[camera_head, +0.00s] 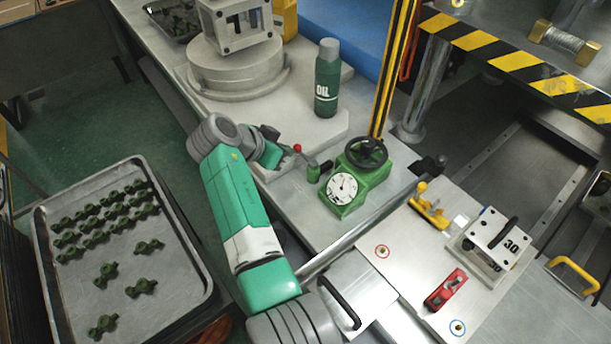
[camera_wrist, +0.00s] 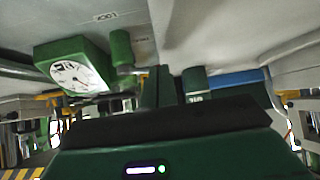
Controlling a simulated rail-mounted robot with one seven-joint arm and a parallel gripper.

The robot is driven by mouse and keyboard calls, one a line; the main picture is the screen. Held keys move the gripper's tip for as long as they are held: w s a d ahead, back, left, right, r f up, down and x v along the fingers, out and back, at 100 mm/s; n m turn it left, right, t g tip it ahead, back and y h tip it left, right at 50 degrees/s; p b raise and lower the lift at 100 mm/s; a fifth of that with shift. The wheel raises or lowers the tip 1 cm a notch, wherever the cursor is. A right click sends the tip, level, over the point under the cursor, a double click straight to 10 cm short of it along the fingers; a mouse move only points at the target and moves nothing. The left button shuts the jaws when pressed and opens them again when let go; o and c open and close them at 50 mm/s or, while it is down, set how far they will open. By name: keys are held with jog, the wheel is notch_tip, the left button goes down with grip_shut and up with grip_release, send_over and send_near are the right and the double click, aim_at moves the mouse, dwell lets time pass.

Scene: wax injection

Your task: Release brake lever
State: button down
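A lever with a red knob (camera_head: 298,149) stands on the grey bench, beside a small green fitting with a dark handle (camera_head: 313,172). I cannot tell for sure which of these is the brake lever. The green fitting also shows in the wrist view (camera_wrist: 121,47), near a "LOCK" label (camera_wrist: 107,17). My gripper (camera_head: 274,151) is low over the bench, just left of the red knob. In the wrist view its fingers (camera_wrist: 158,86) appear close together, right of the green fitting. Their gap and any contact with the lever are not clear. The red knob is not visible there.
A green gauge box (camera_head: 344,187) with a black handwheel (camera_head: 366,153) stands just right of the lever. A green oil bottle (camera_head: 327,80) stands behind it. A tray of green parts (camera_head: 110,285) is at left. A striped post (camera_head: 394,70) rises behind the handwheel.

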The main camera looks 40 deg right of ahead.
jog(key=w+a+f+p+v, duration=0.1)
jog(key=p+v, duration=0.2)
jog(key=v, duration=1)
jog(key=shift+a+f+p, duration=0.35)
jog(key=shift+a, duration=0.05)
